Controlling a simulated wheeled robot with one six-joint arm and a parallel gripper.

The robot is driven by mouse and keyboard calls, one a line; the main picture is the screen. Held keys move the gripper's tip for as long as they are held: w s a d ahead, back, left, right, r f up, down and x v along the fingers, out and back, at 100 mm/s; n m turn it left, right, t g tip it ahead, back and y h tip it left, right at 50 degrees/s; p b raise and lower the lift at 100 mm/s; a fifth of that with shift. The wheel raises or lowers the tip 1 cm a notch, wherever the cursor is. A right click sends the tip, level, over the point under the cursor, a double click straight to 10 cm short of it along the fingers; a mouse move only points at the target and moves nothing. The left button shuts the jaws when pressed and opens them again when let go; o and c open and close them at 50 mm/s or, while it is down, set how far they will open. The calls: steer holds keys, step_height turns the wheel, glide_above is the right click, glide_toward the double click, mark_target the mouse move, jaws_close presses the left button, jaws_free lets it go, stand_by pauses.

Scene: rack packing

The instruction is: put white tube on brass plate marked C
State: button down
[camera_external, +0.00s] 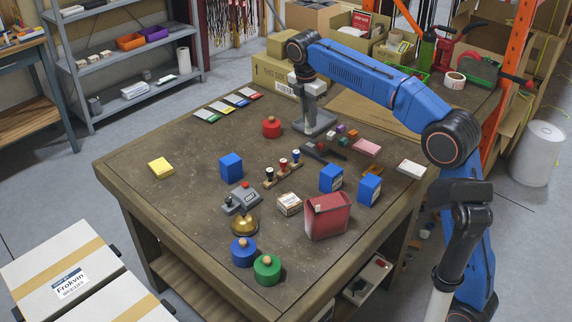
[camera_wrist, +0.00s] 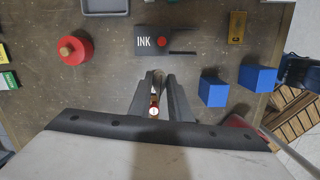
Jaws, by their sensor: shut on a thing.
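My gripper (camera_wrist: 156,92) is shut, its two dark fingers close together in the wrist view. In the outside view my arm reaches over the far part of the table, and the held tube is too small to make out.
A dark INK pad (camera_wrist: 150,41) lies beyond the fingertips. A red knobbed cylinder (camera_wrist: 75,50) stands left. Two blue boxes (camera_wrist: 212,92) stand right. The outside view shows a small rack with several stamp-like pieces (camera_external: 283,170) and a red box (camera_external: 327,217). The table's left front is mostly clear.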

steer(key=s+d, duration=0.2)
steer(key=d, duration=0.9)
steer(key=n, duration=0.1)
glide_above(373, 171)
steer(key=f, duration=0.2)
step_height(373, 171, down, 9)
steer(key=shift+w+f, duration=0.1)
steer(key=shift+f, duration=0.1)
steer(key=shift+f, duration=0.1)
steer(key=c, duration=2)
jaws_free()
steer(key=shift+c, duration=0.2)
steer(key=o, duration=0.4)
step_height(373, 171, up, 12)
steer(key=s+a, duration=0.1)
